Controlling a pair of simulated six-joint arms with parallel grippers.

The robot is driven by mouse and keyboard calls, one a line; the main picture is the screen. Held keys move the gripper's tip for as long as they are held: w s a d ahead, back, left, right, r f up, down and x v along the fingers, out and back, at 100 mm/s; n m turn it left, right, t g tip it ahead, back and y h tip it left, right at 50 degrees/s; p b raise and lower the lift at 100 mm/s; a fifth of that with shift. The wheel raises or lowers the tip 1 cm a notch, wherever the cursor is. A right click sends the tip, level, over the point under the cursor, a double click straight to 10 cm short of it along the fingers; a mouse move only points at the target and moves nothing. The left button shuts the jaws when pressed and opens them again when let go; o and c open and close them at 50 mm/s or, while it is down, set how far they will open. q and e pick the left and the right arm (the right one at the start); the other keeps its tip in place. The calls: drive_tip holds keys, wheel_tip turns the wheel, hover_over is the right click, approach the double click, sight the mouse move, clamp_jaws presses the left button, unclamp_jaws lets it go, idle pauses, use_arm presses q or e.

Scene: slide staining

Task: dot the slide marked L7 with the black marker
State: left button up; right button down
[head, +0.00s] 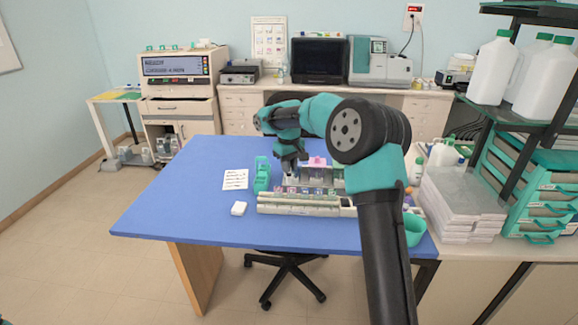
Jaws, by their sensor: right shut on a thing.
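My right gripper (290,168) reaches over the blue table from the right and points down. It is shut on a small dark thing that looks like the black marker, largely hidden by the fingers. Just below and in front of it, a row of slides (313,191) with coloured labels lies along the back of a long pale rack (300,205). The labels are too small to read, so I cannot tell which slide is L7. The marker's tip is too small to tell whether it touches a slide.
A green holder (262,174) stands left of the slides, with a written white sheet (235,179) beside it. A pink-topped container (317,162) stands behind the slides. The table's left side (180,195) is clear.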

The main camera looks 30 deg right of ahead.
drive_tip(key=shift+f, duration=0.45)
idle(1.8)
drive_tip(key=shift+r, duration=3.05)
